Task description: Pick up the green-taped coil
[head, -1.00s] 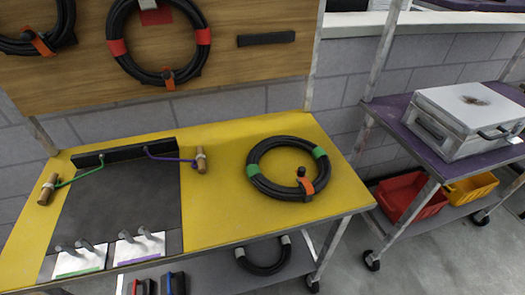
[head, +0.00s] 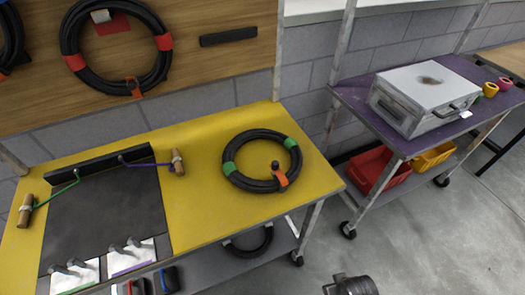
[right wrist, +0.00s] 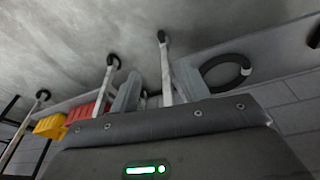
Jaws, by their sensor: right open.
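The green-taped coil (head: 262,160) is a black ring lying flat on the yellow tabletop, on its right part. It has two green tape bands and an orange strap with a black knob at its front. Nothing holds it. My right gripper (right wrist: 157,85) is open and empty in the right wrist view, its two grey fingers apart, facing the cart legs and lower shelf. The green-taped coil cannot be made out in that view. A dark piece at the bottom edge of the head view seems to be my right arm. My left gripper is not in view.
A red-taped coil (head: 117,47) hangs on the wooden board. A grey-taped coil (head: 250,242) lies on the lower shelf, also in the right wrist view (right wrist: 206,74). A dark mat (head: 105,205) with handled tools covers the table's left. A purple cart with a metal case (head: 423,95) stands right.

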